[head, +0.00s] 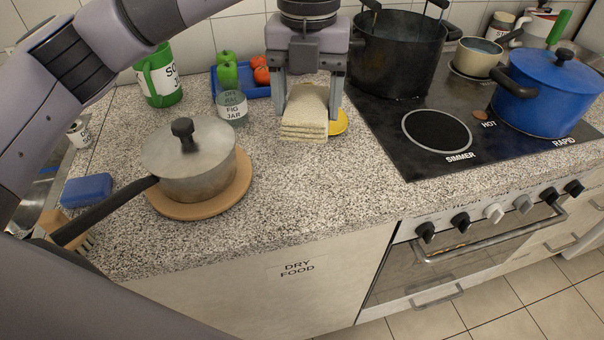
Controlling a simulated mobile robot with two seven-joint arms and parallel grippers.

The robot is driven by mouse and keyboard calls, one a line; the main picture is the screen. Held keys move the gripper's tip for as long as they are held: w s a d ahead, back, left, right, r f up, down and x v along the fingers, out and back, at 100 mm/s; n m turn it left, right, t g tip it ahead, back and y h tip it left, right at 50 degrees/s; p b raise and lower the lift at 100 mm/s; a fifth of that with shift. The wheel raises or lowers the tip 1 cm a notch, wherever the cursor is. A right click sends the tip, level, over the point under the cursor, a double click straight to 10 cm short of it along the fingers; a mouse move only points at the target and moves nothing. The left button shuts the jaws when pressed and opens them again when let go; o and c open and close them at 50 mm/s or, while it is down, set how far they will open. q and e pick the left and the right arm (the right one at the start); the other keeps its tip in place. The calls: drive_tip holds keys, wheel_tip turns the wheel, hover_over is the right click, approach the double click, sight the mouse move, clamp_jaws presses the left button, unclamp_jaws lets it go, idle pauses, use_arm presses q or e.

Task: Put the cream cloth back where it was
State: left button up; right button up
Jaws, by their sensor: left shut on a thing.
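The cream cloth (305,112) is a folded, layered stack in the head view, at the back middle of the speckled counter. My left gripper (308,95) comes down from above and is shut on the cloth, with one finger at each side of it. I cannot tell whether the cloth touches the counter. A yellow round thing (339,122) shows partly from behind the cloth's right side. My right gripper is not in view.
A lidded grey saucepan (190,165) on a round wooden board stands front left. A fig jar (232,107) is just left of the cloth. A blue tray (257,91) with peppers and tomatoes sits behind. The stove (440,165) with pots is right. The front middle counter is clear.

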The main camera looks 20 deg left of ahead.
use_arm(q)
drive_tip(key=p, duration=0.1)
hover_over(306, 189)
wheel_tip(306, 189, down, 14)
drive_tip(key=shift+s+f, duration=0.1)
drive_tip(key=shift+f, duration=0.3)
drive_tip(key=shift+f, duration=0.25)
drive_tip(key=o, duration=1)
drive_tip(key=shift+r, duration=0.1)
drive_tip(key=shift+r, duration=0.1)
